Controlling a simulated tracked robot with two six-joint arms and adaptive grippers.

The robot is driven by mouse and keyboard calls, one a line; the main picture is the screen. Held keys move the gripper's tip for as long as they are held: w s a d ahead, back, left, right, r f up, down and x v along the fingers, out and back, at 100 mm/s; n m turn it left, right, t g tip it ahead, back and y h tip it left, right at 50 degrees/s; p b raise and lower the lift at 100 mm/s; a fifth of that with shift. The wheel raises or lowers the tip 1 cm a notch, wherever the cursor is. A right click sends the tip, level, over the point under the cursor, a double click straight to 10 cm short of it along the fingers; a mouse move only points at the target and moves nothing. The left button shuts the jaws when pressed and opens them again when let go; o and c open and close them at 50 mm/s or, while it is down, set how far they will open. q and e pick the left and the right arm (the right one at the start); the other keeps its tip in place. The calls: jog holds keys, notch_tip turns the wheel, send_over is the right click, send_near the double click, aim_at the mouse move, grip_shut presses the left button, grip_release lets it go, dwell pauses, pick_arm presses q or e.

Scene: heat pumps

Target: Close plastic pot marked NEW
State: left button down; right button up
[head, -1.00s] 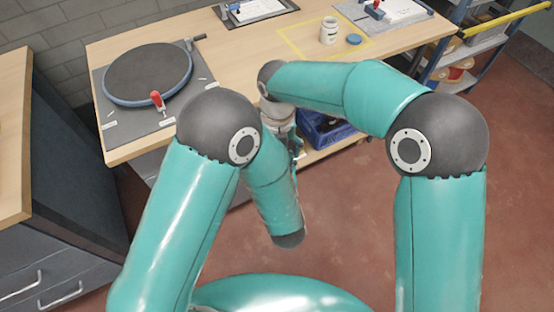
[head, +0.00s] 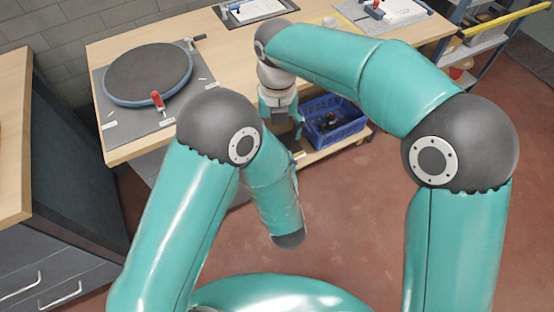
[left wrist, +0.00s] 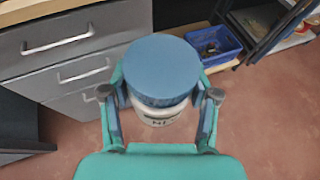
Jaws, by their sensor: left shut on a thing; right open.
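In the left wrist view a white pot (left wrist: 158,117) with a partly readable label starting with N stands between the fingers of my left gripper (left wrist: 160,100). The gripper is shut on it. A round blue lid (left wrist: 162,68) covers its top in this view; whether it is fully screwed down I cannot tell. My left gripper is hidden behind my arm in the head view. My right gripper (head: 284,122) is open, pointing down in front of the bench edge, apart from the pot.
The wooden bench (head: 225,75) carries a round dark disc (head: 148,72) on a grey mat. Another white pot (head: 330,20) is mostly hidden behind my right arm. A blue crate (head: 335,120) sits on a low shelf. Grey drawers (left wrist: 75,55) stand at left; the red floor is clear.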

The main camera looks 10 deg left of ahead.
jog(key=shift+f, duration=0.15)
jog(key=shift+f, duration=3.9)
jog(key=c, duration=1)
jog(key=o, duration=1.1)
jog(key=shift+r, duration=2.3)
